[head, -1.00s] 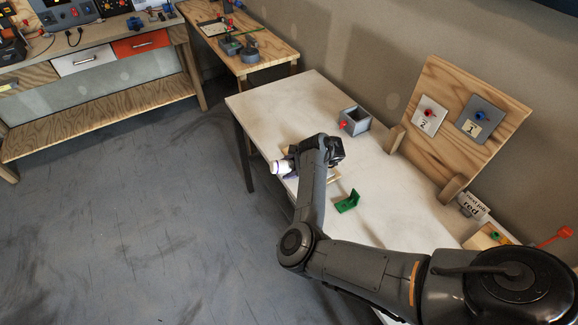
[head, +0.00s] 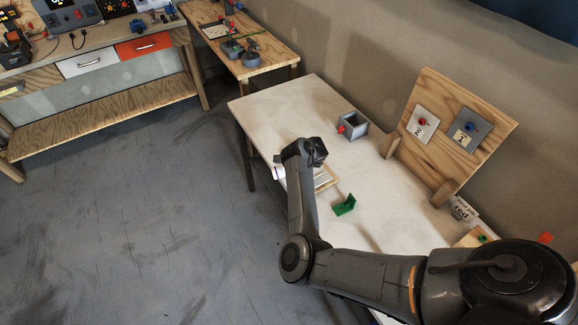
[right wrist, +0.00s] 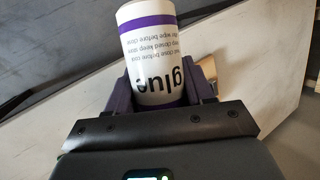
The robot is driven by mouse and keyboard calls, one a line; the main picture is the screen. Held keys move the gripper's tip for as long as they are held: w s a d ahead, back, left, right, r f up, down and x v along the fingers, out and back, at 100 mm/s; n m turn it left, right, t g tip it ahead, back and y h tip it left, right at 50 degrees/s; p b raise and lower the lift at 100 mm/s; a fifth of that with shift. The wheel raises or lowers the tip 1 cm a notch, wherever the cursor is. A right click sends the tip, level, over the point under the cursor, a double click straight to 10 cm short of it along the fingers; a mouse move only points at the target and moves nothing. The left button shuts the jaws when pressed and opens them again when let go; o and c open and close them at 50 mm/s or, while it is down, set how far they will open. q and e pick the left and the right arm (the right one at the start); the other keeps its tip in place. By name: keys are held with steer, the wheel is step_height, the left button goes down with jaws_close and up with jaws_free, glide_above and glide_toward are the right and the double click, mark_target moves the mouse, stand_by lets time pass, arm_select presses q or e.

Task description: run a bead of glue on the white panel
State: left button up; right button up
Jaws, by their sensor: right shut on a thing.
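My right gripper (right wrist: 160,88) is shut on a white glue bottle (right wrist: 148,45) with purple bands; its lettering is upside down in the right wrist view. In the head view only a small white and purple part of the bottle (head: 279,173) shows left of my right wrist, over the table's near left edge. The white panel (head: 320,174) lies on the table in a light wooden frame, just right of my wrist, partly hidden by it. The bottle is to the left of the panel. Whether its tip is open cannot be seen. My left gripper is not in view.
A grey open box (head: 353,124) with a red knob stands behind the panel on the white table (head: 285,108). A green bracket (head: 345,205) lies in front right. An upright wooden board (head: 475,110) holds plates numbered 2 and 1.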

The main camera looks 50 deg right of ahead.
steer(key=shift+s+d+r+g+h+p, duration=0.1)
steer(key=shift+r+g+h+p, duration=0.4)
steer(key=shift+h+p, duration=0.3)
steer(key=shift+f+n, duration=0.15)
steer(key=shift+n, duration=0.15)
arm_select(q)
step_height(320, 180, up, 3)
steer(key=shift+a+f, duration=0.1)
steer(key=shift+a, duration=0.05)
arm_select(e)
steer(key=shift+d+f, duration=0.1)
steer(key=r+h+p, duration=0.1)
steer(key=s+d+r+g+h+p, duration=0.1)
steer(key=p, duration=0.1)
steer(key=r+g+h+p, duration=0.1)
steer(key=p, duration=0.1)
steer(key=shift+s+d+n, duration=0.15)
steer(key=shift+d+n, duration=0.15)
steer(key=shift+n, duration=0.1)
steer(key=shift+s+d+r+g+h, duration=0.15)
steer(key=shift+d+g+h, duration=0.15)
steer(key=shift+g+h, duration=0.25)
steer(key=shift+s+d+r+h, duration=0.1)
steer(key=shift+s+d+h, duration=0.1)
steer(key=shift+h, duration=0.25)
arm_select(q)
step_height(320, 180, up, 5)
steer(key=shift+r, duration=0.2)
arm_select(e)
steer(key=shift+g, duration=0.25)
